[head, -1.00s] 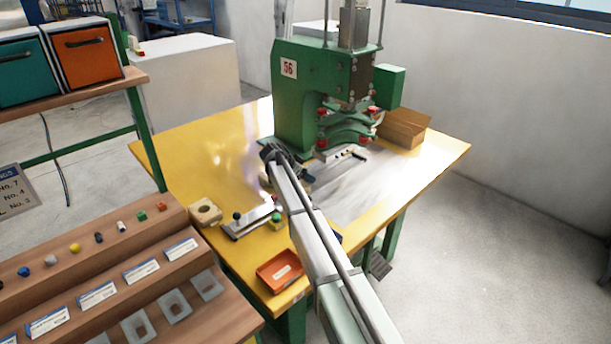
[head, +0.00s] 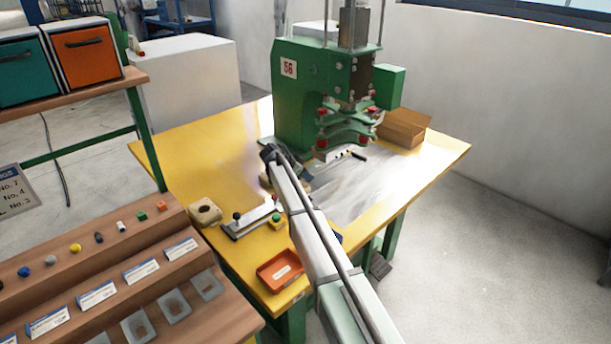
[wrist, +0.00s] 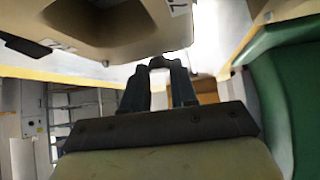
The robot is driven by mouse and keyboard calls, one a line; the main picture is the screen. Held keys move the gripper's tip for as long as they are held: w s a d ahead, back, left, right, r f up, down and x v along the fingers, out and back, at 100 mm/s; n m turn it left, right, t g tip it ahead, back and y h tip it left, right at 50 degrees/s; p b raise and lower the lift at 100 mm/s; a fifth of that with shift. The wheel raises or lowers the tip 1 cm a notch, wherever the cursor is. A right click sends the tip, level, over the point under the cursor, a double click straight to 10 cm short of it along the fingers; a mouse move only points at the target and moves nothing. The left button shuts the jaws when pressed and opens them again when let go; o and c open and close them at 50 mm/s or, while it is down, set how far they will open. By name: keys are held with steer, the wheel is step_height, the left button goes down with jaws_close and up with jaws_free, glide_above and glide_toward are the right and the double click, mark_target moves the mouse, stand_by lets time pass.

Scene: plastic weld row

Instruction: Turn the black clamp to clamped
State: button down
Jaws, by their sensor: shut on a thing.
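In the wrist view my gripper (wrist: 160,72) has its two dark fingers closed around a small dark piece, which looks like part of the black clamp (wrist: 159,62). The piece sits between the fingertips, beside a beige fixture body. In the head view my gripper (head: 268,153) is low over the yellow table, just left of the green press. My arm and gripper hide most of the clamp there, so its angle cannot be told. A beige block (head: 265,182) shows partly below the gripper.
The green press (head: 300,105) stands right behind the gripper. On the yellow table (head: 190,150) are a beige block with a hole (head: 205,212), a metal fixture with black knobs (head: 250,220) and an orange tray (head: 280,270). A cardboard box (head: 403,128) is at the right. The table's left part is clear.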

steer(key=shift+s, duration=0.1)
steer(key=n+t+y, duration=0.1)
steer(key=n+y, duration=0.1)
steer(key=n, duration=0.1)
steer(key=n+t+y, duration=0.1)
steer(key=n, duration=0.1)
steer(key=shift+s+d+t, duration=0.3)
steer(key=shift+s+d, duration=0.05)
steer(key=shift+d, duration=0.05)
steer(key=n+y, duration=0.1)
steer(key=n, duration=0.1)
steer(key=n+y, duration=0.2)
steer(key=n+t+y, duration=0.1)
steer(key=n, duration=0.1)
steer(key=shift+d+y, duration=0.4)
steer(key=shift+n, duration=0.5)
steer(key=c, duration=0.9)
jaws_free()
steer(key=shift+a+m, duration=0.2)
steer(key=shift+m, duration=0.2)
